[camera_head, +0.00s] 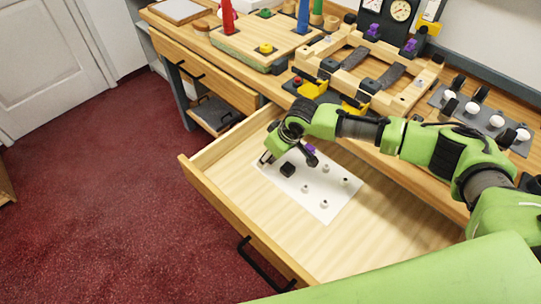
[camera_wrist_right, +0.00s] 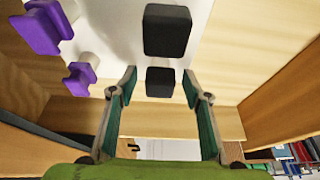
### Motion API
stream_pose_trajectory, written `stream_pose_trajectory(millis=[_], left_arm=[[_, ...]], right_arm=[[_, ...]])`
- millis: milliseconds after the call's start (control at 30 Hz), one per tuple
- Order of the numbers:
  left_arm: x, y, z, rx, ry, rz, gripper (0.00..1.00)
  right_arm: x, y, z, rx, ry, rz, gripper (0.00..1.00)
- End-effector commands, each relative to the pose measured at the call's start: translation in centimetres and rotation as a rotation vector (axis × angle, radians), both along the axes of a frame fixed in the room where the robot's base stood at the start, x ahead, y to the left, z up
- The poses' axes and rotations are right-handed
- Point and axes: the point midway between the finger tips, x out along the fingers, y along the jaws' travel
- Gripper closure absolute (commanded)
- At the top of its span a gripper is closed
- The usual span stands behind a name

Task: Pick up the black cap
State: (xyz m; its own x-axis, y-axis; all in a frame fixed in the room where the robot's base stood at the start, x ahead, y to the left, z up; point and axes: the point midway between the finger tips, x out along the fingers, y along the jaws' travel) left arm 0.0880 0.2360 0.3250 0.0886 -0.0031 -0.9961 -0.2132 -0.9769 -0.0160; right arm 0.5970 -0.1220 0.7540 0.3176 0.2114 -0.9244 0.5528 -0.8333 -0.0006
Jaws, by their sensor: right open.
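A small black cap (camera_head: 287,170) is on the white sheet (camera_head: 325,206) in the open drawer. In the right wrist view a large black cap-like block (camera_wrist_right: 167,30) is ahead, with a smaller black block (camera_wrist_right: 160,80) below it. My right gripper (camera_head: 272,158) is low over the drawer beside the cap. In its wrist view the open fingers (camera_wrist_right: 159,74) stand on both sides of the smaller block, with gaps at the sides. My left gripper is not in view.
Purple caps (camera_wrist_right: 80,78) stand just left of the fingers. Several small pegs (camera_head: 325,203) stand on the sheet. The drawer's front wall (camera_head: 225,229) and the counter edge bound the space. The drawer floor on the right is bare.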

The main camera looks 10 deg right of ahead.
Motion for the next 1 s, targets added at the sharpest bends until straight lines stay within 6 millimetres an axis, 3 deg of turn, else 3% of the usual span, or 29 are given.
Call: stream_pose_trajectory(millis=[267, 400, 433, 800, 1000], left_arm=[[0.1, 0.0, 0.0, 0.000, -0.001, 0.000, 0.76], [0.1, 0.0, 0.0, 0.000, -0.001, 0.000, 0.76], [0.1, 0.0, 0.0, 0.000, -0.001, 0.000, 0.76], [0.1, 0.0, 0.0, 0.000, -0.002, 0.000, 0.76], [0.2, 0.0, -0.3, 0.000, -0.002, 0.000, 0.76]], right_arm=[[0.1, 0.1, -0.4, -0.001, -0.001, 0.000, 0.56], [0.1, 0.1, -0.4, -0.001, -0.001, 0.000, 0.87], [0.1, 0.1, -0.4, -0.001, -0.001, 0.000, 0.88], [0.1, 0.1, -0.3, 0.001, -0.001, 0.000, 0.88], [0.2, 0.1, 1.1, 0.002, -0.003, 0.000, 0.88]])
